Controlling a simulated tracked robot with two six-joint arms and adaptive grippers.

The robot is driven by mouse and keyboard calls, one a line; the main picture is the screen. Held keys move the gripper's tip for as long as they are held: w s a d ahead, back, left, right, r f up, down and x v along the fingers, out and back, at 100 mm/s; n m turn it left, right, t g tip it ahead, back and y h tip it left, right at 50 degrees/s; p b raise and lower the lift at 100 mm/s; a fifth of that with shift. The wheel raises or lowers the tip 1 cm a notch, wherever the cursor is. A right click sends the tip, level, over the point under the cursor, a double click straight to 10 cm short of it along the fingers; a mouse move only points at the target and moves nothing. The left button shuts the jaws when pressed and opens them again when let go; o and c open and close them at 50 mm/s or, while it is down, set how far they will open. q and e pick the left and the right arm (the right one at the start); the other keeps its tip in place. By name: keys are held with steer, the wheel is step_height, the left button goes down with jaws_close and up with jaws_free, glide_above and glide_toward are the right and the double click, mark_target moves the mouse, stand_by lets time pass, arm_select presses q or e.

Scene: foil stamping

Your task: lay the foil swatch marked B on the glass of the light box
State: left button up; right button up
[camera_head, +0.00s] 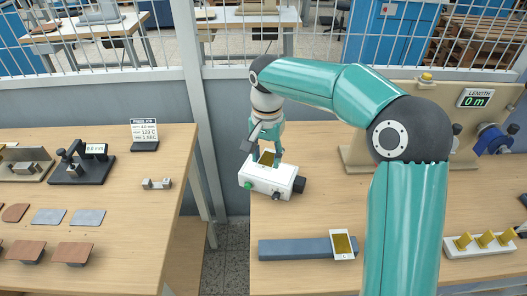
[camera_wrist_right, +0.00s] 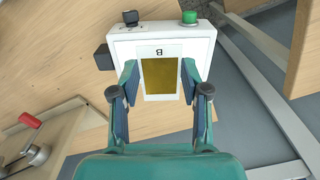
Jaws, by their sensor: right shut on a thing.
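The foil swatch marked B (camera_wrist_right: 162,76) is a white-framed card with a gold middle; its letter B faces up in the right wrist view. It also shows in the head view (camera_head: 267,158). My right gripper (camera_wrist_right: 159,84) is shut on its two side edges. The light box (camera_head: 262,178) is a white box with a green button and dark knobs, on the right-hand table. It also shows in the right wrist view (camera_wrist_right: 202,38). The swatch overlaps the box's top and hides the glass; I cannot tell whether it touches. My left gripper is out of view.
A blue-grey strip (camera_head: 290,250) with another gold swatch (camera_head: 343,244) lies nearer on the same table. A white rack (camera_head: 480,248) of gold pieces stands at right. A length display (camera_head: 475,98) reads 0 m. A gap separates the left table (camera_head: 120,220), which holds tools and samples.

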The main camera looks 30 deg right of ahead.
mark_target(265, 162)
steer(key=shift+a, duration=0.25)
steer(key=shift+f+b, duration=1.75)
steer(key=shift+f, duration=0.85)
steer(key=o, duration=0.9)
steer(key=shift+c, duration=0.2)
steer(key=shift+r, duration=0.15)
step_height(265, 162, up, 12)
steer(key=shift+f, duration=0.2)
